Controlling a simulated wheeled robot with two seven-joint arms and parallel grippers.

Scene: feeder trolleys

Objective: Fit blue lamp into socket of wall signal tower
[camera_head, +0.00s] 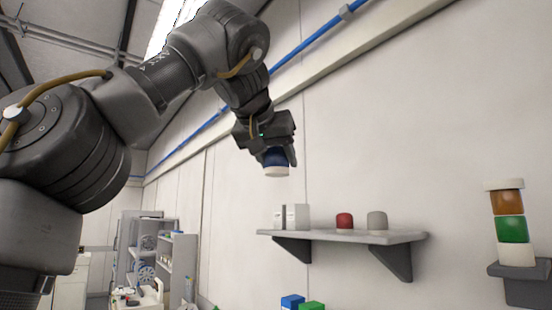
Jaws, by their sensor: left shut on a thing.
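My left gripper (279,153) is shut on the blue lamp (275,158), a dark blue cylinder with a white base below. It holds the lamp roughly upright in the air, above the left part of the wall shelf and apart from it. The gripper's fingers partly cover the lamp. The wall signal tower (513,229) stands at the far right, with an orange section over a green one, white parts at the top and bottom. Whether its white top holds an open socket is too small to tell. My right gripper is not in view.
A wall shelf (340,235) carries a red lamp (344,220), a grey-white cylinder (377,221) and white boxes (297,216). The tower stands on a dark bracket (524,286). Blue and green boxes (292,302) show below. Bare wall lies between shelf and tower.

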